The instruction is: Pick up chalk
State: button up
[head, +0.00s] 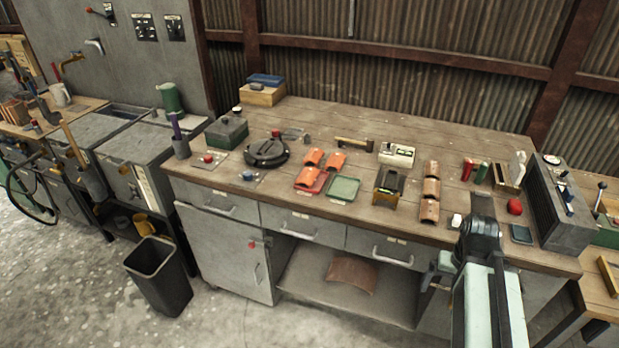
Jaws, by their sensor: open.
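I cannot single out the chalk for certain. A small white block (456,221) sits near the front edge of the wooden workbench (330,118), just left of my arm; it may be the chalk, but it is too small to tell. My arm rises at the lower right, in front of the bench. My gripper (432,276) appears at its left side, beside the bench's front edge, lower in the picture than the white block and apart from it. It is open; its fingertips are small and hard to make out.
Orange curved pieces (306,178), a green tray (344,188), brown curved pieces (430,188) and a red ball-like item (515,207) lie on the bench. A large grey box (560,205) stands at the right. A black bin (158,275) stands on the floor at left.

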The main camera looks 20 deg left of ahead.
aim_at(457, 221)
jog(key=u, duration=3.05)
jog(key=k, duration=1.4)
jog(key=z, duration=0.85)
jog(key=i, duration=1)
jog(key=u, duration=0.1)
